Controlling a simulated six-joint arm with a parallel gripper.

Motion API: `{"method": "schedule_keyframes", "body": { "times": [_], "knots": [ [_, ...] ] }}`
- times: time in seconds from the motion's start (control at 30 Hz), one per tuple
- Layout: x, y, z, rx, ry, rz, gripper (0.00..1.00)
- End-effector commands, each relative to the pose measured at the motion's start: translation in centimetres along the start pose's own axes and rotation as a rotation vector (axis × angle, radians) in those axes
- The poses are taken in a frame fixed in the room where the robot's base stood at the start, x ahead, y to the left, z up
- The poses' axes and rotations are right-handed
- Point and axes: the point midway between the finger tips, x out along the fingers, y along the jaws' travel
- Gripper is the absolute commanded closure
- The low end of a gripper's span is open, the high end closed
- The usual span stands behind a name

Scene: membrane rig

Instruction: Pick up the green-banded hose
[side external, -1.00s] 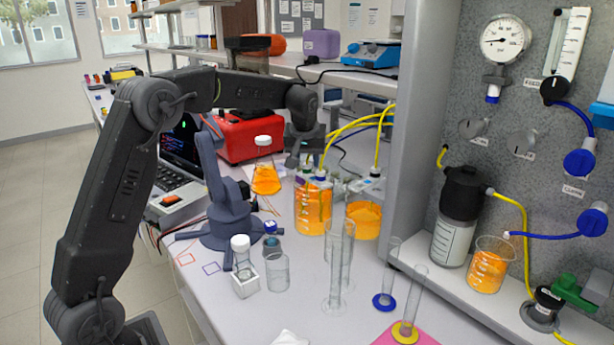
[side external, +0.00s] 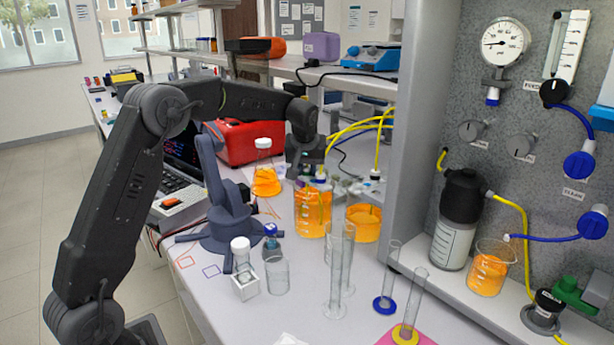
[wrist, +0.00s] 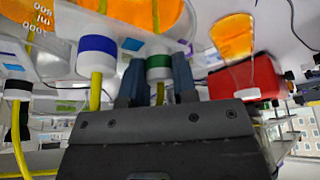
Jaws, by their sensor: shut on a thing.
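The green-banded hose (wrist: 159,64) shows in the wrist view as a white end with a green ring and a yellow tube below it. It sits between the two fingers of my gripper (wrist: 157,82), which are shut on it. In the side view my gripper (side external: 306,176) points down just above the tall beaker of orange liquid (side external: 313,212), at the back of the bench. The green band is too small to make out clearly there. Whether the hose is raised off its support cannot be told.
A blue-banded hose (wrist: 97,58) and a black-banded hose (wrist: 17,90) stand left of my gripper in the wrist view. A flask of orange liquid (side external: 265,181), a low orange dish (side external: 364,222) and glass cylinders (side external: 339,272) stand close by. A grey panel (side external: 412,140) rises at right.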

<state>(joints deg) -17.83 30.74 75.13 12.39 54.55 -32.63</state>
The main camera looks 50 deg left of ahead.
Motion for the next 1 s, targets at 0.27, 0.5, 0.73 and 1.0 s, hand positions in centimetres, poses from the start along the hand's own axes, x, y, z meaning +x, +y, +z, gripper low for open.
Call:
{"method": "schedule_keyframes", "body": {
  "times": [0.27, 0.5, 0.73, 1.0],
  "knots": [
    [-1.0, 0.0, -0.5, 0.000, 0.004, 0.001, 0.96],
    [-4.2, 0.0, -1.9, -0.001, 0.006, 0.002, 0.96],
    [-8.4, 0.0, -3.5, -0.002, 0.004, 0.003, 0.96],
    [-12.8, 0.0, -5.4, -0.001, 0.002, 0.001, 0.96]
  ]
}}
